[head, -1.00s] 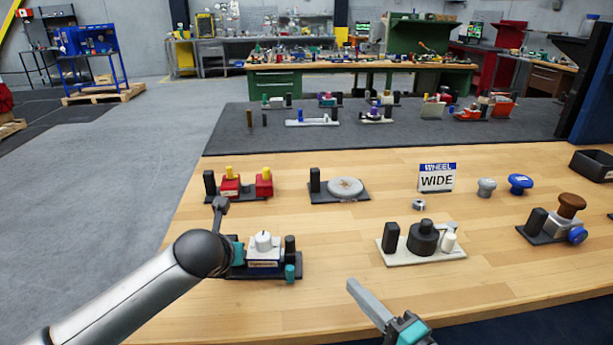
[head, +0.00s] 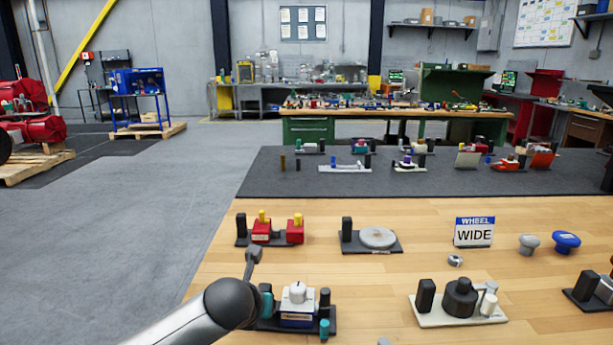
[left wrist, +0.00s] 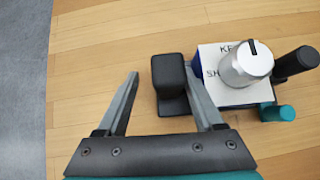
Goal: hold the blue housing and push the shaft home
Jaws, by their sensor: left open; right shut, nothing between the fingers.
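The blue housing (head: 297,321) is a block with a white top and a silver knob, on a dark base at the front of the bench. In the left wrist view its blue side (left wrist: 196,76) shows at the left of the white top. A black post (left wrist: 167,72) stands left of it and a teal cylinder (left wrist: 277,113) below right. I cannot tell which part is the shaft. My left gripper (left wrist: 168,84) is open; the post shows between its fingers, nearer the right one. In the head view my left arm partly hides it. Of my right gripper (head: 384,341) only a tip shows; it is shut and empty.
Behind stand a red fixture (head: 262,232) and a grey disc (head: 378,237) on a dark base. A black part on a white base (head: 460,317) stands to the right, with a WHEEL WIDE sign (head: 474,232) behind it.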

